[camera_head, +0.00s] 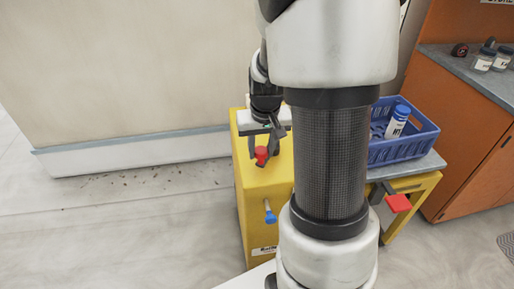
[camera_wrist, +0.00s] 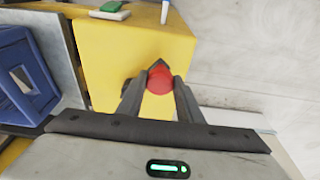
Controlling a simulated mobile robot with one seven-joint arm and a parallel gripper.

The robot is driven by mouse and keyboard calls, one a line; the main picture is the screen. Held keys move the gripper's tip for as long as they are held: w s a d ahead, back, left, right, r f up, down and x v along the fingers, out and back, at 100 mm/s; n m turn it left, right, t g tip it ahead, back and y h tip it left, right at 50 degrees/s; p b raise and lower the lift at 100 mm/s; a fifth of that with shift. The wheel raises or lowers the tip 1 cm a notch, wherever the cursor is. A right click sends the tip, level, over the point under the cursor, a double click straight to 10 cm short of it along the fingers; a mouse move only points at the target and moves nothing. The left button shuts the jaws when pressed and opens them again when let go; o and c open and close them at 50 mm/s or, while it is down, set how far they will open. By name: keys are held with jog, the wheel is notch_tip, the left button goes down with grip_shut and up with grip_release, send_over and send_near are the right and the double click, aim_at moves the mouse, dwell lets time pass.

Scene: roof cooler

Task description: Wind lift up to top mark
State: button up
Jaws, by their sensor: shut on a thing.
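The red knob (camera_head: 261,154) is at the upper front of a yellow cabinet (camera_head: 262,215). My gripper (camera_wrist: 160,80) is shut on this red knob, which shows between the fingertips in the wrist view. In the head view my gripper (camera_head: 262,158) comes down to the knob from above. The crank behind the knob, if there is one, is hidden. No lift platform or top mark can be made out for certain in either view.
A blue crate (camera_head: 408,145) with a white bottle (camera_head: 397,122) stands right of the yellow cabinet. A blue handle (camera_head: 270,216) sticks out lower on the cabinet front. A red-ended lever (camera_head: 398,203) juts from the yellow stand. The orange counter (camera_head: 470,130) is farther right. Floor is open at left.

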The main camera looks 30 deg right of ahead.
jog(key=shift+s+d+f, duration=0.1)
jog(key=shift+s+d, duration=0.25)
jog(key=shift+s, duration=0.05)
jog(key=shift+s+d, duration=0.65)
jog(key=shift+s, duration=0.05)
jog(key=shift+d+b, duration=0.1)
jog(key=shift+b, duration=0.2)
jog(key=shift+s+d, duration=0.5)
jog(key=shift+d, duration=0.25)
jog(key=shift+s+d+b, duration=0.2)
jog(key=shift+d+b, duration=0.25)
jog(key=shift+d, duration=0.25)
jog(key=shift+s+d, duration=0.1)
jog(key=shift+d, duration=0.25)
